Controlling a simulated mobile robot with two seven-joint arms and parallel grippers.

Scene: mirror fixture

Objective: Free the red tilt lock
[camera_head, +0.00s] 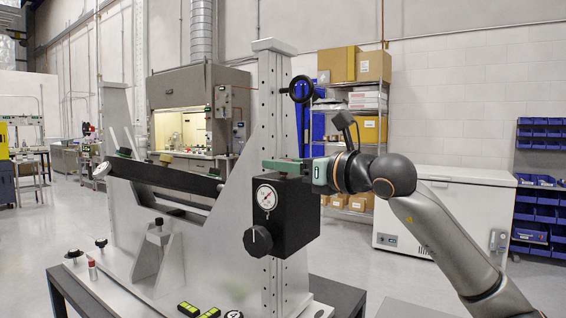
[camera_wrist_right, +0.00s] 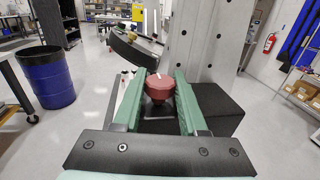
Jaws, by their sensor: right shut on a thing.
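The red tilt lock (camera_wrist_right: 160,88) is a faceted red knob with a white mark on top, seen in the right wrist view. My right gripper (camera_head: 268,165) has green fingers, one on each side of the knob, and is shut on it. In the head view the fingers reach in from the right above the black box (camera_head: 297,222) on the upright, and the knob is hidden there. The long black mirror body (camera_head: 165,178) sits tilted between the grey uprights. My left gripper is not in view.
The black box carries a round gauge (camera_head: 266,197) and a black knob (camera_head: 258,240). A black ring (camera_head: 301,89) sticks out from the perforated upright (camera_head: 268,120). A white chest freezer (camera_head: 440,215) stands behind my right arm.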

